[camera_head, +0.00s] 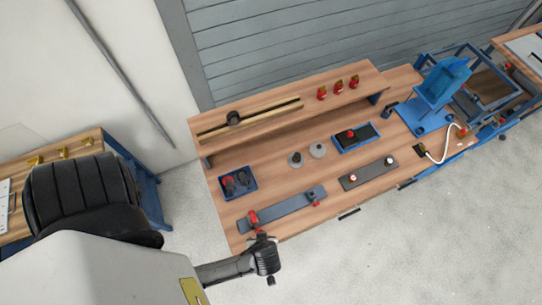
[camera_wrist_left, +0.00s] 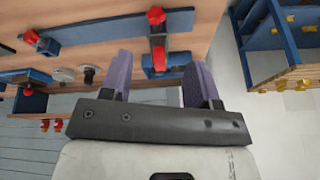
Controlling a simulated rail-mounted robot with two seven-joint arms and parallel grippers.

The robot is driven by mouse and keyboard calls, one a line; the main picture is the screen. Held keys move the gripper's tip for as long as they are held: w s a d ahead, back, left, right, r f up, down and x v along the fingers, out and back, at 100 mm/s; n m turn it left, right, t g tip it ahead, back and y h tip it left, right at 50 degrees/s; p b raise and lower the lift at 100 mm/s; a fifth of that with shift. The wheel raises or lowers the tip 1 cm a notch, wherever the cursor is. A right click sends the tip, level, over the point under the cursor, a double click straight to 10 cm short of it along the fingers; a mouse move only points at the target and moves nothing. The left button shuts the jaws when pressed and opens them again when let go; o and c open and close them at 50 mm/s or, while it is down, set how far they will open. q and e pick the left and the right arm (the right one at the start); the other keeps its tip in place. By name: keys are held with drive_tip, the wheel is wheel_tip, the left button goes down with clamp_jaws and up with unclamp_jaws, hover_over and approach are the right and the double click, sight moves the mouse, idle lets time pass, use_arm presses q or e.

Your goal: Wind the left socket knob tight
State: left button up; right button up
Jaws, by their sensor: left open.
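A blue-grey bar (camera_head: 285,207) lies along the front of the wooden bench. The left red socket knob (camera_head: 254,216) is at its left end, and another red knob (camera_head: 316,196) is at its right end. In the left wrist view, the left knob (camera_wrist_left: 156,15) shows beyond the fingertips, on a dark post. My left gripper (camera_wrist_left: 160,70) is open, with two purple fingers apart and nothing between them touching. In the head view, the end of my left arm is near the bench's front left edge, close to the left knob. My right gripper is not seen.
A blue tray (camera_head: 252,194) with a red and a black part lies behind the bar. Two grey round pieces (camera_head: 317,151), a dark plate (camera_head: 369,174) and another blue tray (camera_head: 372,145) lie to the right. A raised shelf (camera_head: 288,97) runs along the back.

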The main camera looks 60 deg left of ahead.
sight(258, 230)
use_arm(q)
drive_tip(key=a+f+n, duration=0.1)
drive_tip(key=f, duration=0.3)
drive_tip(key=w+a+f+n, duration=0.1)
drive_tip(key=a+f, duration=0.1)
drive_tip(key=f, duration=0.2)
drive_tip(key=a+f+n, duration=0.1)
drive_tip(key=a+f, duration=0.1)
drive_tip(key=f, duration=0.2)
drive_tip(key=shift+w+a+f+n+t, duration=0.2)
drive_tip(key=shift+w+f+n+t, duration=0.1)
drive_tip(key=shift+w, duration=0.1)
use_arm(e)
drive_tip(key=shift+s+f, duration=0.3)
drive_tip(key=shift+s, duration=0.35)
use_arm(q)
drive_tip(key=shift+c, duration=0.2)
